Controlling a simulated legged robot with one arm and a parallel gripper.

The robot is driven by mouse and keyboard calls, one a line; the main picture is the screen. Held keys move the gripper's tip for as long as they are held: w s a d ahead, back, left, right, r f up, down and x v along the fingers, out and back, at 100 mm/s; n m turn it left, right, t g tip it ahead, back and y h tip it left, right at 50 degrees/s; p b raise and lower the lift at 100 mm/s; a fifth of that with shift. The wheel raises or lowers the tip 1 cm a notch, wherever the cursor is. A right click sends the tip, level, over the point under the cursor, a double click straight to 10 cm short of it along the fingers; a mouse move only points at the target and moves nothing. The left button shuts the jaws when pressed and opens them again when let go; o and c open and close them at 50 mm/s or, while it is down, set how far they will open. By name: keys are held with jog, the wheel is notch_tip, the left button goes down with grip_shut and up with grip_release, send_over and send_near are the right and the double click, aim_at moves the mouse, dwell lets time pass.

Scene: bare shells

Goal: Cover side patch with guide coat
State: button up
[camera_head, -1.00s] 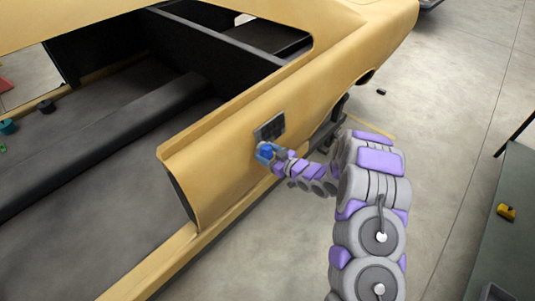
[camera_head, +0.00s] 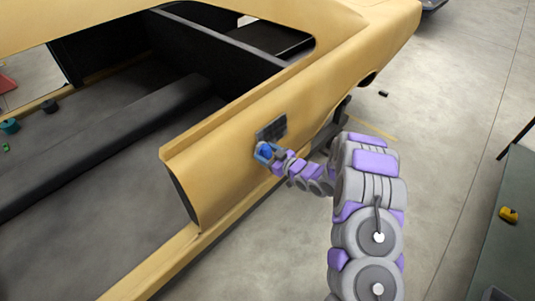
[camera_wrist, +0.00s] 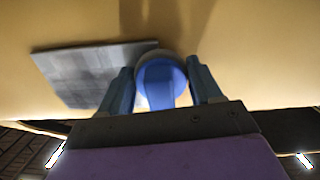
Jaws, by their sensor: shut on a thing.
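The side patch is a dark grey, roughly rectangular area (camera_head: 272,130) on the yellow car shell's side (camera_head: 225,165). In the wrist view the grey patch (camera_wrist: 82,74) lies left of my gripper, with faint lighter and darker blocks on it. My gripper (camera_head: 266,152) is at the patch's lower left edge in the head view. In the wrist view my gripper (camera_wrist: 163,80) is shut on a round blue applicator (camera_wrist: 160,75), its two fingers on either side. The applicator's far face is hidden, so I cannot tell whether it touches the panel.
A dark green bench (camera_head: 508,235) with a small yellow object (camera_head: 508,215) stands at the right. A small dark object (camera_head: 384,94) lies on the open concrete floor. Small teal (camera_head: 10,126) and dark (camera_head: 49,106) round items sit inside the shell at left.

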aim_at(283, 132)
jog(key=shift+w+a, duration=0.1)
jog(key=shift+a, duration=0.05)
jog(key=shift+w, duration=0.1)
jog(key=shift+w+d+p, duration=1.15)
jog(key=shift+w+d, duration=0.45)
jog(key=shift+w, duration=0.3)
jog(key=shift+w+d+p, duration=1.15)
jog(key=shift+w+d, duration=0.4)
jog(key=shift+w, duration=0.3)
jog(key=shift+w+d, duration=0.5)
jog(key=shift+w, duration=0.2)
jog(key=shift+w+d, duration=0.55)
jog(key=shift+w, duration=0.1)
jog(key=shift+w+d+b, duration=0.4)
jog(key=shift+w+d, duration=0.7)
jog(key=shift+w, duration=0.3)
